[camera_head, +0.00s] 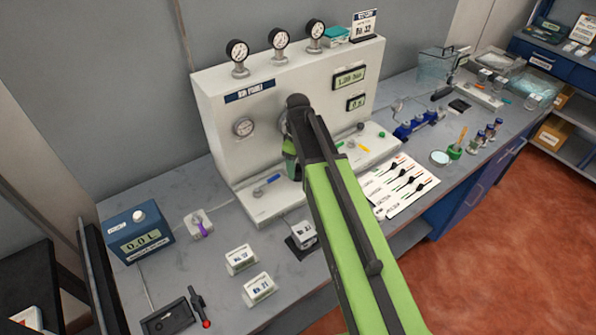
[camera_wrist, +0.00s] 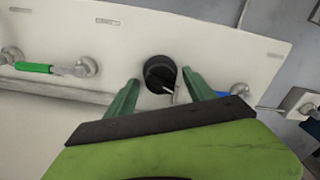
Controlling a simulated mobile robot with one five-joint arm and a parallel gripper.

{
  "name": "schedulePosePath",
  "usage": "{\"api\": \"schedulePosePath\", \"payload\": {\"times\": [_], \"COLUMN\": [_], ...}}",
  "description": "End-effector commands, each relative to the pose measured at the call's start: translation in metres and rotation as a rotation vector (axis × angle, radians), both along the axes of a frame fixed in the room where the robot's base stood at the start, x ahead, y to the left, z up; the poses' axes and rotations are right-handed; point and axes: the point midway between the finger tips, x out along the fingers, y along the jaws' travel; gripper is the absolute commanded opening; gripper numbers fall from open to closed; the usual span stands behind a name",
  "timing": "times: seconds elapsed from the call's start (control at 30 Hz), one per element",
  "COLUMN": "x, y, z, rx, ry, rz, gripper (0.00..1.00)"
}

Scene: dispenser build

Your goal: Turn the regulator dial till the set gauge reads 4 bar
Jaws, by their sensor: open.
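The black regulator dial (camera_wrist: 158,72) shows on the pale panel in the wrist view, with a light pointer mark near its lower right edge. My gripper (camera_wrist: 161,79) is open, its green fingers to the left and right of the dial. I cannot tell whether they touch it. In the head view my arm hides the dial, and my gripper (camera_head: 290,158) is partly hidden at the panel. Three round gauges, left (camera_head: 237,52), middle (camera_head: 279,39) and right (camera_head: 315,30), stand on top of the panel. Their readings are too small to tell, as is which one is the set gauge.
A blue lever (camera_head: 267,184) is low on the panel base, left of my gripper; a green-handled valve (camera_wrist: 35,68) shows in the wrist view. A round fitting (camera_head: 243,127) is on the panel face.

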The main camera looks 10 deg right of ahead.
Motion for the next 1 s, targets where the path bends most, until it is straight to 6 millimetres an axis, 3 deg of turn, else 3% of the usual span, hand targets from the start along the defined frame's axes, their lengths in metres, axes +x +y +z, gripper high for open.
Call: {"api": "schedulePosePath", "payload": {"times": [0.17,0.6,1.0], "x": [0.0000,0.0002,0.0006], "y": [0.0003,0.0006,0.0004], "z": [0.0016,0.0015,0.0015], "rx": [0.000,-0.001,-0.002], "ry": [0.000,-0.001,-0.002], "rz": [0.000,0.001,-0.075], "gripper": [0.60,0.02,0.00]}}
